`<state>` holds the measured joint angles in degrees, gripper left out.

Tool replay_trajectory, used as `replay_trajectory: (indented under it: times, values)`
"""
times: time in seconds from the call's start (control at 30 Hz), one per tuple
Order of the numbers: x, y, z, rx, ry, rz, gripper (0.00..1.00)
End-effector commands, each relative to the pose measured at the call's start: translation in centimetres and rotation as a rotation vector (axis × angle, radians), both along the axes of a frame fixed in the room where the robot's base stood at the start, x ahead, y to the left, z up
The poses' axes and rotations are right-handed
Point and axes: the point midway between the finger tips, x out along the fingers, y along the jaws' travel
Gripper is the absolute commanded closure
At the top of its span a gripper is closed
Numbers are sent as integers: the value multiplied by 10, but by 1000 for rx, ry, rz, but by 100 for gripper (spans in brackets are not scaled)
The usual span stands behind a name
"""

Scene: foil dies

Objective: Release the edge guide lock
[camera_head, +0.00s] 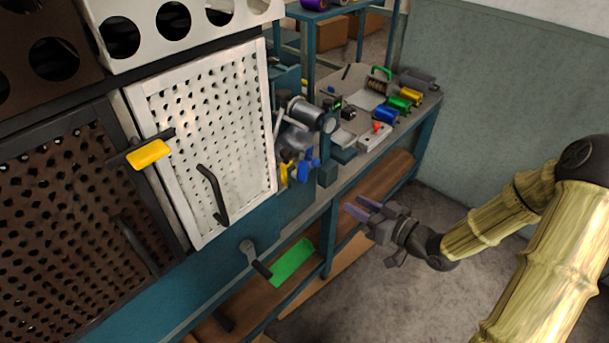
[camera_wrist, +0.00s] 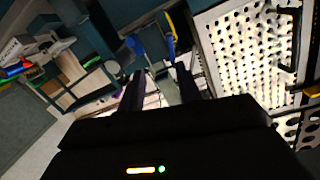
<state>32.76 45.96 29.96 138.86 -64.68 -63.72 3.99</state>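A foil machine stands at centre in the head view, with a grey roller (camera_head: 305,113). Below the roller are a blue lever (camera_head: 305,170) and a yellow lever (camera_head: 284,174). I cannot tell which part is the edge guide lock. In the wrist view the blue lever (camera_wrist: 136,45) and yellow lever (camera_wrist: 171,36) hang ahead of the fingers. My gripper (camera_head: 358,209) is to the right of and below the levers, apart from the machine. Its two purple-grey fingers are spread with nothing between them, as the wrist view also shows (camera_wrist: 160,86).
A white perforated door (camera_head: 205,130) with a black handle (camera_head: 213,195) and a yellow-gripped latch (camera_head: 148,154) stands left. A crank (camera_head: 258,264) juts out below, near a green panel (camera_head: 293,263). The bench (camera_head: 355,73) holds coloured rolls. Floor at right is clear.

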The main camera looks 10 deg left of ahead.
Motion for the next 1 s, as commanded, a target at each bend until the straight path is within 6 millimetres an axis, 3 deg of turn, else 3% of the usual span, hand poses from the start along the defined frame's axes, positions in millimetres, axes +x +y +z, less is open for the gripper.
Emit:
replay_trajectory:
  times: [0.13,0.57,1.0]
  values:
    - [-4,2,11,116,-50,31,65]
    - [-2,7,13,119,-54,34,65]
    - [32,65,13,118,-54,37,65]
